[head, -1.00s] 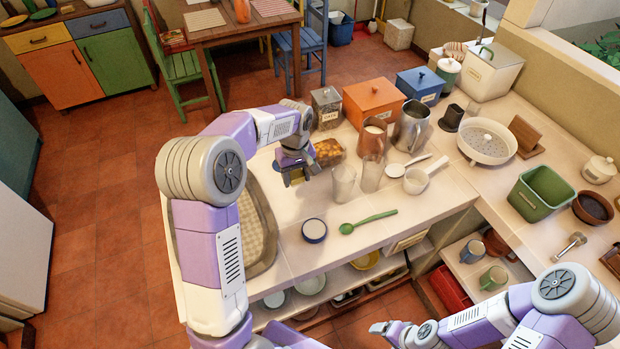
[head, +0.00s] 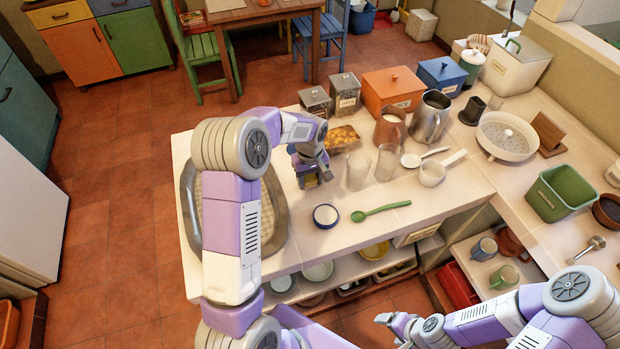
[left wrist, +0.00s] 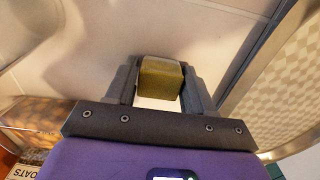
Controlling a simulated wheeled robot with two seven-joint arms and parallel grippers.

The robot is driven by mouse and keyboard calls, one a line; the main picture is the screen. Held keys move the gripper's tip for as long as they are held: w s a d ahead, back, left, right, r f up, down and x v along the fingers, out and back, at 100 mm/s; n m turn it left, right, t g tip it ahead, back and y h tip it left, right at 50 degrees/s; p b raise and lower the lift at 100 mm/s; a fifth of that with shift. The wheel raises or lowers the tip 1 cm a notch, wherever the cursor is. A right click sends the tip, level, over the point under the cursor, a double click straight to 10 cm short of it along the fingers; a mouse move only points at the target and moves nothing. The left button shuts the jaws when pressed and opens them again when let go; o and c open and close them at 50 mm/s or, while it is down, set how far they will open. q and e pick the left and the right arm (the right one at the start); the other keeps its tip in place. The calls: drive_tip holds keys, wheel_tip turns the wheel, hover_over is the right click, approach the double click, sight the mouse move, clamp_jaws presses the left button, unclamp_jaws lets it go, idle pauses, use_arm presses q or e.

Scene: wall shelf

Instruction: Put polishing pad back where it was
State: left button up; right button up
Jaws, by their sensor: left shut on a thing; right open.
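The polishing pad shows in the left wrist view as a small olive-yellow block (left wrist: 160,80). My left gripper (left wrist: 160,86) is shut on it, with one dark finger on each side. In the head view, my left gripper (head: 311,181) is low over the counter, between the grey-rimmed tray (head: 274,222) and the glass tumblers (head: 358,168); the pad is mostly hidden there. I cannot tell whether the pad touches the counter. My right gripper (head: 383,319) is open and empty, in front of the lower shelf.
A blue-rimmed round dish (head: 326,216) and a green spoon (head: 381,211) lie nearer the counter's front edge. Bare counter lies between gripper and dish.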

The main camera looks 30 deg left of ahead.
sight(310, 178)
use_arm(q)
drive_tip(key=shift+f, duration=0.15)
drive_tip(key=o, duration=1.1)
drive_tip(key=shift+r, duration=0.35)
wheel_tip(310, 178, up, 12)
drive_tip(key=p, duration=0.1)
drive_tip(key=shift+f+p, duration=0.2)
drive_tip(key=shift+p, duration=0.15)
